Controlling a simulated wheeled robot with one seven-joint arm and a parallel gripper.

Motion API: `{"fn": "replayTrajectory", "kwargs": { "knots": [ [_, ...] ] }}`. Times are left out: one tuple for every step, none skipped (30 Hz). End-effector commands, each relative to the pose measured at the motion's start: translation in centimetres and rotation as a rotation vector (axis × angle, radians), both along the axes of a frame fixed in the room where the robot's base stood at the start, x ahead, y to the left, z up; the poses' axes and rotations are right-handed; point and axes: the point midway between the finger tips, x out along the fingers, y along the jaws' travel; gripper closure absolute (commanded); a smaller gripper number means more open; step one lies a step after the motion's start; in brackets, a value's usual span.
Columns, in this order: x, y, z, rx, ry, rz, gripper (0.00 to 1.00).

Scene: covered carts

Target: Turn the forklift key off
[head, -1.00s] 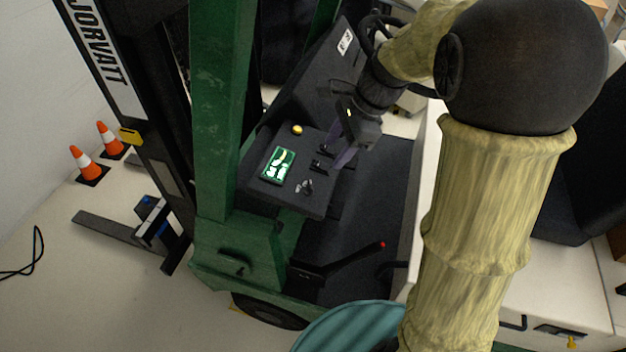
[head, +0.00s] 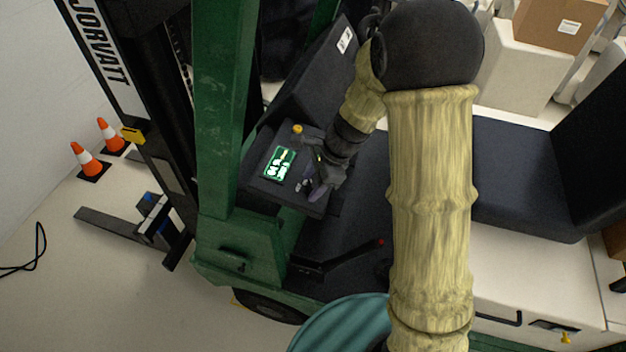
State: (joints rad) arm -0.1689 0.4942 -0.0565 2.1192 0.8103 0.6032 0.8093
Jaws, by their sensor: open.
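The forklift's dark control panel (head: 267,187) is in the middle of the head view, with a lit green display (head: 279,163) and an orange-yellow knob (head: 297,129). The key (head: 300,185) appears as a small grey piece near the panel's front right; it is partly covered by my gripper, and its turn position is too small to tell. My gripper (head: 310,186) is open, low over the right part of the panel, with its fingers beside the key. I cannot tell whether they touch it.
The green mast post (head: 222,110) stands left of the panel. A lever with a red tip (head: 380,242) sits below right. A black seat (head: 520,180) is at the right. Orange cones (head: 86,161) stand on the floor at far left.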

Motion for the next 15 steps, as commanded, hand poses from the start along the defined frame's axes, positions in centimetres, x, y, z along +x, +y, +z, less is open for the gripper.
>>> {"fn": "replayTrajectory", "kwargs": {
  "knots": [
    [0.00, 0.00, 0.01, 0.000, 0.000, 0.000, 0.51],
    [0.01, -0.01, 0.02, 0.000, 0.000, 0.000, 0.51],
    [0.01, -0.01, 0.02, 0.000, 0.000, 0.000, 0.51],
    [0.01, -0.01, 0.03, 0.000, 0.000, 0.000, 0.55],
    [0.01, -0.01, 0.03, 0.000, 0.000, 0.000, 0.61],
    [0.01, -0.01, 0.03, 0.000, 0.000, 0.000, 0.69],
    [0.01, -0.01, 0.04, 0.000, 0.000, 0.000, 0.74],
    [0.01, -0.01, 0.04, 0.000, 0.000, 0.000, 0.80],
    [0.02, 0.00, 0.04, 0.000, 0.000, 0.000, 0.88],
    [0.02, -0.01, 0.05, 0.000, 0.000, 0.000, 0.94],
    [0.02, -0.01, 0.05, 0.000, 0.000, 0.000, 0.96],
    [0.02, -0.01, 0.05, 0.000, -0.001, 0.000, 0.96],
    [0.03, -0.01, 0.06, 0.000, -0.001, 0.000, 0.96],
    [0.03, -0.01, 0.06, 0.000, 0.000, 0.001, 0.96],
    [0.03, -0.01, 0.06, 0.000, -0.001, 0.002, 0.96]
  ]
}}
